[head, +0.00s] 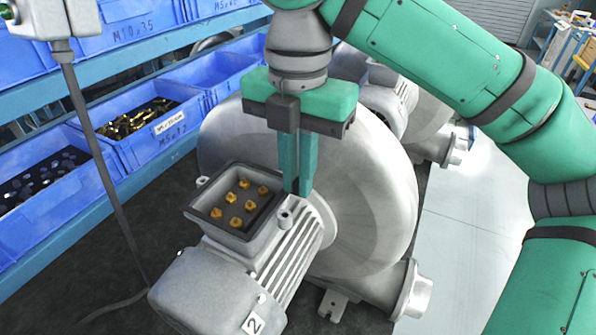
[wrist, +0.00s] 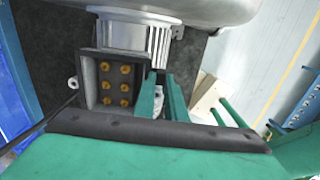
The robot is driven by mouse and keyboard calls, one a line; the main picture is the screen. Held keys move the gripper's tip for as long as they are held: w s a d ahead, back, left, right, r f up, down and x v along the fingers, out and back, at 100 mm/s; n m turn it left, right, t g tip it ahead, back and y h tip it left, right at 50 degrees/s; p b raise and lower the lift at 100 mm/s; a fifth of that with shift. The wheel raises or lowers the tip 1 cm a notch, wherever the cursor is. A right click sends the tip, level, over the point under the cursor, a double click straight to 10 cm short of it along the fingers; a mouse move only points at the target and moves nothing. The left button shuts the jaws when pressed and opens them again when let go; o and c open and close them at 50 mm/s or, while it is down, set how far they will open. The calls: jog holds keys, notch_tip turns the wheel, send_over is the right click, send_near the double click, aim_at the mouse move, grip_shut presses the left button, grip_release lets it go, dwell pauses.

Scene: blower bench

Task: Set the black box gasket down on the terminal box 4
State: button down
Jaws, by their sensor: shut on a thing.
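The black box gasket (head: 263,174) is a thin dark frame at the top rim of the grey terminal box (head: 222,238); several brass terminals show through it. My gripper (head: 297,188) points down at the box's right corner, its green fingers shut on the gasket's edge. I cannot tell whether the gasket touches the rim all round. In the wrist view the gasket (wrist: 90,82) frames the terminals, with the fingers (wrist: 160,82) at its right side.
A large grey blower housing (head: 375,190) stands right behind my gripper. Blue bins (head: 150,150) with small parts line a shelf at left. A grey post with a cable (head: 90,140) hangs at left. Another blower (head: 430,130) stands behind.

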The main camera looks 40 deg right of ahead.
jog(key=shift+f, duration=0.35)
dwell(0.3)
jog(key=c, duration=1.7)
grip_release()
notch_tip(320, 180, up, 11)
jog(key=shift+f, duration=0.1)
